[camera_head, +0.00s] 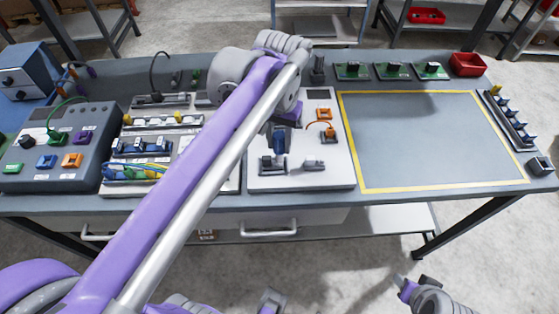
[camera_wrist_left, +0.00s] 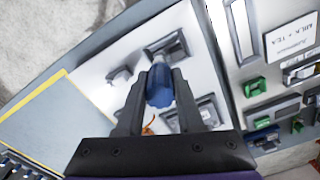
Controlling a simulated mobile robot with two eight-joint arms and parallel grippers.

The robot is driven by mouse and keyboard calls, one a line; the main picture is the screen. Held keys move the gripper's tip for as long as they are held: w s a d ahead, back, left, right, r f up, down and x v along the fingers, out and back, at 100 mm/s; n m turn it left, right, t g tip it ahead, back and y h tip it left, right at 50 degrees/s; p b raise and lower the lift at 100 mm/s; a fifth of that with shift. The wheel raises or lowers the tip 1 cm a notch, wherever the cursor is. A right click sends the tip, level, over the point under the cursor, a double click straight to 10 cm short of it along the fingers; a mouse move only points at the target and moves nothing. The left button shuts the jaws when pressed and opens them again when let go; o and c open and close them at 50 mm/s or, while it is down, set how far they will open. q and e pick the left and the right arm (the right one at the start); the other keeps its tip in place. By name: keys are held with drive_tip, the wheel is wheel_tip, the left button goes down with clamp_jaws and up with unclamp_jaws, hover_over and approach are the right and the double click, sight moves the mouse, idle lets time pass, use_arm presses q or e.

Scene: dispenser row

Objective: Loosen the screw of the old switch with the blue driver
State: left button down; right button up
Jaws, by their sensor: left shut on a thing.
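My left gripper (camera_head: 281,125) is shut on the blue driver (camera_head: 279,141) above the white panel (camera_head: 335,178). In the left wrist view, the driver's blue handle (camera_wrist_left: 160,86) sits between both fingers. A grey block (camera_head: 272,165), perhaps the old switch, lies just below the driver in the head view and shows beyond the handle in the left wrist view (camera_wrist_left: 167,47). The driver's tip and the screw are hidden, so I cannot tell whether they touch. A purple and grey part of mine is at the lower right; whether it includes my right gripper's fingers is unclear.
A smaller grey block (camera_head: 313,165) and an orange part with a wire (camera_head: 326,131) are on the panel. A yellow-outlined area (camera_head: 425,135) to the right is clear. Wired modules (camera_head: 145,145) stand left, partly behind my left arm. A red bin (camera_head: 467,64) stands at the back.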

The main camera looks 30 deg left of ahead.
use_arm(q)
drive_tip(key=m+p, duration=0.1)
drive_tip(key=m, duration=0.5)
drive_tip(key=shift+r, duration=0.1)
drive_tip(key=m+p, duration=0.1)
drive_tip(key=m, duration=0.5)
drive_tip(key=m+p, duration=0.1)
drive_tip(key=m, duration=0.4)
drive_tip(key=shift+m, duration=0.4)
drive_tip(key=m, duration=0.4)
drive_tip(key=shift+m, duration=0.3)
drive_tip(key=shift+f, duration=0.25)
drive_tip(key=shift+f, duration=0.15)
drive_tip(key=shift+f, duration=0.1)
